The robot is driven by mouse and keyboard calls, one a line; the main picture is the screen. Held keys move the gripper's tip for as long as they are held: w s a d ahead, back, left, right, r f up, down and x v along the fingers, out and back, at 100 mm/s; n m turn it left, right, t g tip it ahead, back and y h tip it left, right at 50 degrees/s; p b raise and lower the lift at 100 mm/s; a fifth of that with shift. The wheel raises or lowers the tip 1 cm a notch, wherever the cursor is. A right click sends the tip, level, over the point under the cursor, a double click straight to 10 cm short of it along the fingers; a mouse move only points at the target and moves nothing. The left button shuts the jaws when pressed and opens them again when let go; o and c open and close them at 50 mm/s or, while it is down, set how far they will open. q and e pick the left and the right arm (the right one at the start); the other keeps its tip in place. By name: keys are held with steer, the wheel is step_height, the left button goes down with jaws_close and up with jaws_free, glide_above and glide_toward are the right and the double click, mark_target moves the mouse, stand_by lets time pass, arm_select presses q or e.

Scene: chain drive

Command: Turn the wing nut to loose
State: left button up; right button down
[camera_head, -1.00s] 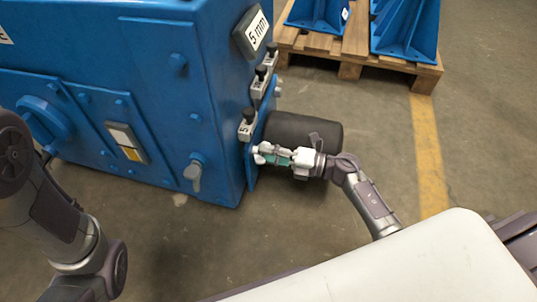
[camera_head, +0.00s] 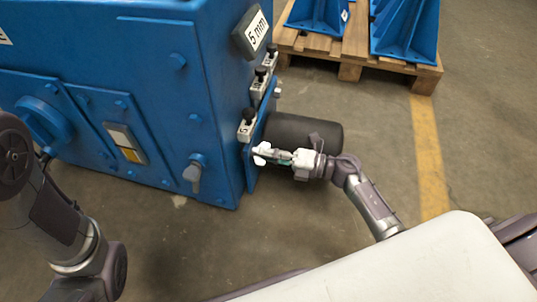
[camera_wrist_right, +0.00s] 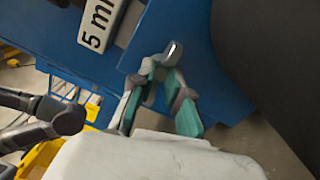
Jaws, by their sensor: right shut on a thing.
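The wing nut (camera_wrist_right: 173,52) is a small, shiny metal piece on the blue side plate in the right wrist view. It is partly covered by the fingers. My right gripper (camera_head: 270,155) reaches in from the right in the head view, beside the blue machine (camera_head: 215,110). In the right wrist view, its teal-padded fingers (camera_wrist_right: 166,80) are shut on the wing nut at their tips. My left arm shows at the left edge of the head view, but its gripper is out of frame.
A dark cylinder (camera_head: 305,130) sticks out of the machine just behind my right gripper. Clamps with black knobs (camera_head: 247,128) and a "5 mm" sign (camera_head: 252,32) are on the same side. A wooden pallet (camera_head: 345,58) with blue brackets stands farther back. The floor in front is clear.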

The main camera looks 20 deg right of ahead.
steer(key=shift+a+n+b, duration=0.15)
steer(key=shift+n+b, duration=4.25)
steer(key=shift+n, duration=11.9)
steer(key=shift+r, duration=0.1)
